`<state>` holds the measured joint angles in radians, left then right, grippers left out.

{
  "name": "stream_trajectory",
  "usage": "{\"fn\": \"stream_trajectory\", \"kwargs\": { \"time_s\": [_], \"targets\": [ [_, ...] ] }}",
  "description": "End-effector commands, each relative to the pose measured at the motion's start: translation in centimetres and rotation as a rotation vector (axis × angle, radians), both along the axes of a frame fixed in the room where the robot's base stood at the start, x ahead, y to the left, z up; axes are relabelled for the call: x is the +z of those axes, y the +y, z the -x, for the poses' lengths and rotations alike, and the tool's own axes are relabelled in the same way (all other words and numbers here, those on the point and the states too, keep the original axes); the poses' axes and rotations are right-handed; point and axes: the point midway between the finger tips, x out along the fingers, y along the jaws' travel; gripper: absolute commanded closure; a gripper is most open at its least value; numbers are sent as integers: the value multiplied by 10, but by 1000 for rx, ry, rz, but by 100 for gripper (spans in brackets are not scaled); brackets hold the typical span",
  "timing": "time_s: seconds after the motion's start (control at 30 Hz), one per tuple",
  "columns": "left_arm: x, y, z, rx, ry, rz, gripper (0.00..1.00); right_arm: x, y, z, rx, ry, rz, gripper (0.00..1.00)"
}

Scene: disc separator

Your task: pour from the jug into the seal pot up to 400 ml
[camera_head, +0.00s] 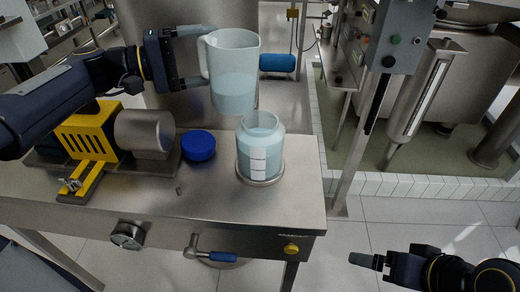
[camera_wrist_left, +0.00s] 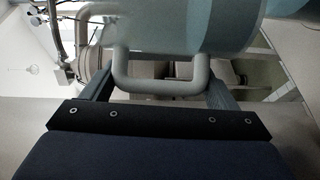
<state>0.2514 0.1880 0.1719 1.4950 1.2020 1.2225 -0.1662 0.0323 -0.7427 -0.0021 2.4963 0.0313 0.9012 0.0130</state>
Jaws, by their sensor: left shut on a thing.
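The clear jug (camera_head: 234,80) holds pale blue liquid in its lower half and is in the air, close to upright, above and a little left of the seal pot. My left gripper (camera_head: 197,58) is shut on its handle; the left wrist view shows the handle (camera_wrist_left: 160,84) between the fingers. The seal pot (camera_head: 259,148) is a clear jar with a white graduated strip, standing upright on a round metal base on the steel table. Pale blue liquid fills much of it; the exact level is too small to read. My right gripper (camera_head: 368,261) is low at right, away from both.
A blue cap (camera_head: 198,145) lies on the steel table (camera_head: 215,200) left of the pot. A yellow motor unit (camera_head: 90,135) stands farther left. A blue-handled lever (camera_head: 222,257) and a gauge (camera_head: 127,235) sit on the table's front. A control box on a post (camera_head: 400,40) stands at right.

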Motion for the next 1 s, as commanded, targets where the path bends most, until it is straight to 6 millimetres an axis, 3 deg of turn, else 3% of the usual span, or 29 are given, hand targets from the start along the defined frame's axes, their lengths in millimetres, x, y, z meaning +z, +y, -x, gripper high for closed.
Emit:
{"fn": "stream_trajectory", "kwargs": {
  "time_s": [0.5,1.0],
  "targets": [
    [41,0,0,0,-3,1,74,28,0,0,0,0,0,4],
    [40,0,0,0,19,51,74,19,0,0,0,0,0,4]
  ]
}}
